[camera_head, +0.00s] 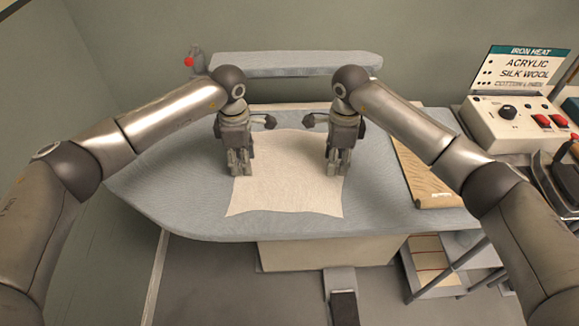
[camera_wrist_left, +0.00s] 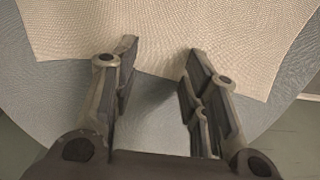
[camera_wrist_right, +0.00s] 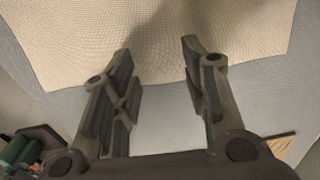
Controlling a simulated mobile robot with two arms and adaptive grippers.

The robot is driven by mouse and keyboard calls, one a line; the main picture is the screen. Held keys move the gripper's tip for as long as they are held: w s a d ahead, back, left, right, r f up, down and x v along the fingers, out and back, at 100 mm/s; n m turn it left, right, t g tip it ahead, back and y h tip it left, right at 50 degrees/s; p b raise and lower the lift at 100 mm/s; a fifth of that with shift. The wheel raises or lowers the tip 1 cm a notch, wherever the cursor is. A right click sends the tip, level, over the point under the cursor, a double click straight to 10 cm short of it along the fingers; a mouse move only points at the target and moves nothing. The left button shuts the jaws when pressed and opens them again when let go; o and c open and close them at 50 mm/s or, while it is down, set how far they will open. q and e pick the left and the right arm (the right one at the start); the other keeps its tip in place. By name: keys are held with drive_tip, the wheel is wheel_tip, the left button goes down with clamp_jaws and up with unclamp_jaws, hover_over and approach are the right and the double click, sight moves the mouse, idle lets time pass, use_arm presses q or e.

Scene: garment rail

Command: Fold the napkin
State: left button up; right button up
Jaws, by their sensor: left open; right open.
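The cream napkin (camera_head: 288,178) lies spread out flat on the grey ironing board (camera_head: 180,193), with slightly wavy edges. My left gripper (camera_head: 240,172) is open and empty over the napkin's left edge. In the left wrist view, the napkin (camera_wrist_left: 180,35) edge runs near the fingertips of my left gripper (camera_wrist_left: 160,48). My right gripper (camera_head: 335,172) is open and empty over the napkin's right edge. In the right wrist view, the napkin (camera_wrist_right: 150,40) edge passes by the fingertips of my right gripper (camera_wrist_right: 155,45). I cannot tell whether the fingertips touch the cloth.
A narrow padded sleeve board (camera_head: 295,64) stands behind the ironing board. At the right are a wooden board (camera_head: 425,180), a control box (camera_head: 515,125) with red switches, an iron (camera_head: 565,165) and an "Iron Heat" sign (camera_head: 522,66). The board's left end is clear.

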use_arm(q)
drive_tip(key=shift+f, duration=0.25)
use_arm(e)
drive_tip(key=shift+f, duration=0.25)
use_arm(q)
drive_tip(key=shift+s, duration=0.1)
use_arm(e)
drive_tip(key=shift+s, duration=0.1)
use_arm(q)
drive_tip(key=shift+f, duration=0.2)
use_arm(e)
drive_tip(key=shift+f, duration=0.2)
use_arm(q)
drive_tip(key=c, duration=0.5)
use_arm(e)
drive_tip(key=c, duration=0.5)
use_arm(q)
clamp_jaws()
use_arm(e)
clamp_jaws()
use_arm(q)
drive_tip(key=shift+f, duration=0.1)
